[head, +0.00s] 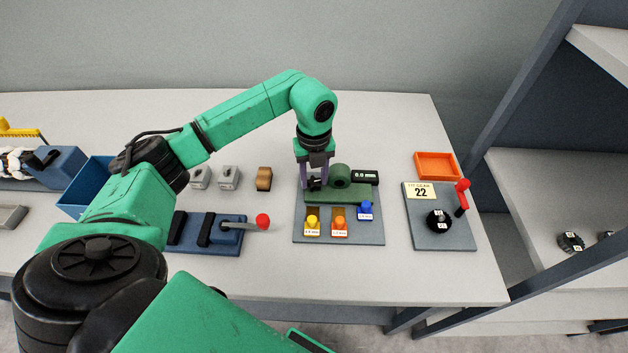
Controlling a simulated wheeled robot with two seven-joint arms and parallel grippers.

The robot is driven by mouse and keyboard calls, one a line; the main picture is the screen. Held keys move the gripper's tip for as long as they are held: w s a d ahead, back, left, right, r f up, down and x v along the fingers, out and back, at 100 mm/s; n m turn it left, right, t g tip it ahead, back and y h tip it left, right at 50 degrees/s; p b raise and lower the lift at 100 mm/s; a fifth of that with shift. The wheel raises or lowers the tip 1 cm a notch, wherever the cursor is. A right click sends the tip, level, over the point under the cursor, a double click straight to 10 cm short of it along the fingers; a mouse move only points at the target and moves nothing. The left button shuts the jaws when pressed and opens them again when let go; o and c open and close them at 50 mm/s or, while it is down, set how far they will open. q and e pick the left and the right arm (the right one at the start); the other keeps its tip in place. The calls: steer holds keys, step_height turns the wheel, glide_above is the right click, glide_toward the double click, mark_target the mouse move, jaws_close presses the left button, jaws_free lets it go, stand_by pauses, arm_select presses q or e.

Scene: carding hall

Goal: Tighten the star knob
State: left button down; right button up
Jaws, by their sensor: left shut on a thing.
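My left gripper (313,178) points down over the grey plate (343,234) in the middle of the table. It is shut on a small dark part that I take for the star knob (314,184), at the left end of a green gauge block (343,193). The fingers hide most of the knob, so its shape and how tight it sits cannot be told. A dark readout (365,176) on the right of the block seems to show 0.0 mm. My right gripper is not in view.
Yellow (312,222), orange (340,224) and blue (365,208) labelled pieces stand close in front of the block. A red-tipped lever (262,222) is at left. A panel marked 22 (413,233) and an orange tray (437,165) are at right. A shelf stands beyond.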

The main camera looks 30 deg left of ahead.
arm_select(q)
steer(key=m+b, duration=0.2)
steer(key=m, duration=0.3)
steer(key=shift+w+m, duration=0.1)
steer(key=shift+m, duration=0.2)
steer(key=m+b, duration=0.2)
steer(key=m, duration=0.3)
steer(key=m+b, duration=0.2)
steer(key=m, duration=0.4)
steer(key=shift+r, duration=0.1)
steer(key=m+b, duration=0.1)
steer(key=m, duration=0.3)
steer(key=shift+r+m, duration=0.1)
steer(key=shift+m, duration=0.2)
steer(key=c, duration=0.5)
jaws_free()
steer(key=shift+o, duration=0.5)
